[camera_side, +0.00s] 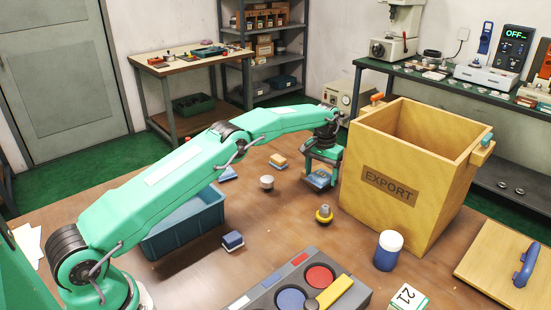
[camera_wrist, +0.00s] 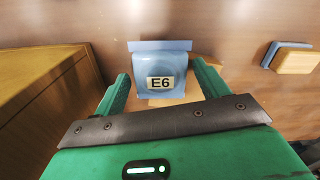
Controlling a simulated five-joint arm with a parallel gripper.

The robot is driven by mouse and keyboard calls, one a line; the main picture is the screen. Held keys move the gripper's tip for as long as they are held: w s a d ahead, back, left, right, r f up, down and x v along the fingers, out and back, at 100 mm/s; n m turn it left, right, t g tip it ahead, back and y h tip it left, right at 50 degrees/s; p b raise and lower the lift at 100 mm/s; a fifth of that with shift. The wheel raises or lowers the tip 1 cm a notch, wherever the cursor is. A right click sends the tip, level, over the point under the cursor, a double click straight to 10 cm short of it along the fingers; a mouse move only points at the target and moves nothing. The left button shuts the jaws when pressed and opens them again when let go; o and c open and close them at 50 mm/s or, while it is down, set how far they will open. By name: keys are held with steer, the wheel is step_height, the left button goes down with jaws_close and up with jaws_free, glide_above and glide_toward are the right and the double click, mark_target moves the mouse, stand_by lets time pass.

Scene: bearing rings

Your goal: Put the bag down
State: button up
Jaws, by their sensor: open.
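The light blue bag (camera_wrist: 160,66) has a white label reading E6 in the wrist view. In the side view the blue bag (camera_side: 319,180) is low at the table, under my gripper (camera_side: 322,172), left of the EXPORT crate. My gripper (camera_wrist: 162,72) is open. Its two green fingers stand on either side of the bag, with a gap visible at the left finger. A tan piece (camera_wrist: 207,75) shows beside and partly behind the bag. The bag's underside is hidden, so I cannot tell exactly what it rests on.
The tall yellow EXPORT crate (camera_side: 383,185) stands open close to my gripper. A blue bin (camera_side: 185,228) is at left.

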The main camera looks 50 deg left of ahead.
mark_target(321, 175)
steer(key=shift+r, duration=0.15)
steer(key=shift+r, duration=3.8)
